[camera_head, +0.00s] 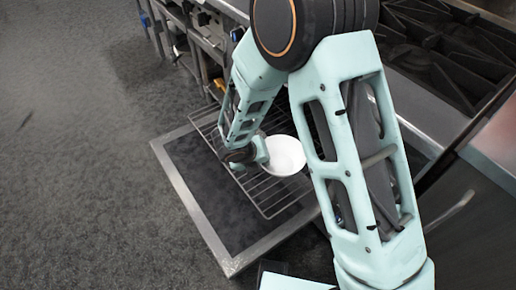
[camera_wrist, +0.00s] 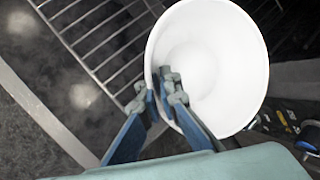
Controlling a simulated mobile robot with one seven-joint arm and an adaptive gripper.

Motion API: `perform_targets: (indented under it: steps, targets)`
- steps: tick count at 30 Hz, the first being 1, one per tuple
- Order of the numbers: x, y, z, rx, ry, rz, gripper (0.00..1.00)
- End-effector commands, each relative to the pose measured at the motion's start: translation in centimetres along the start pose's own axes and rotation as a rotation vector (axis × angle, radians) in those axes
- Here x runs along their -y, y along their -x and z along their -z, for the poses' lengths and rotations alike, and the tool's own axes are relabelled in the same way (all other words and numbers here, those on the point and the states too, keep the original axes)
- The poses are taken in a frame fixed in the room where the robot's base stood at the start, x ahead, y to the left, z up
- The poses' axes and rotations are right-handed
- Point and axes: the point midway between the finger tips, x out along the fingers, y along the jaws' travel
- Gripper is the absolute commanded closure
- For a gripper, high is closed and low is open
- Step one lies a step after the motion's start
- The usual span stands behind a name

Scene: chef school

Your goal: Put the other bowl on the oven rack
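A white bowl (camera_head: 285,157) shows over the right part of the wire oven rack (camera_head: 268,195) in the head view. In the wrist view the bowl (camera_wrist: 225,60) is large and close, and the rack (camera_wrist: 95,40) lies to its left. My gripper (camera_head: 260,153) is at the bowl's left side. In the wrist view my gripper's blue fingers (camera_wrist: 158,97) straddle the bowl's near-left rim, one outside and one inside, closed on it. I cannot tell whether the bowl touches the rack. Only one bowl is visible.
The oven door (camera_head: 205,200) is open and flat below the rack, with a pale metal frame. A stove top with black grates (camera_head: 445,50) is at the upper right. Metal shelving (camera_head: 195,40) stands at the top. Open grey floor (camera_head: 80,150) lies to the left.

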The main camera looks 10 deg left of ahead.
Motion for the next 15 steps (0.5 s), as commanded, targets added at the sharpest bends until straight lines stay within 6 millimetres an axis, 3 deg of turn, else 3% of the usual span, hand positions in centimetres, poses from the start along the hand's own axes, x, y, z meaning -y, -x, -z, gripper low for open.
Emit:
perform_targets:
  steps: [8, 15]
  targets:
    - [-2.7, -4.0, -4.6, -0.001, -0.004, 0.001, 1.00]
    - [-5.2, -8.4, -6.2, -0.001, -0.003, 0.002, 1.00]
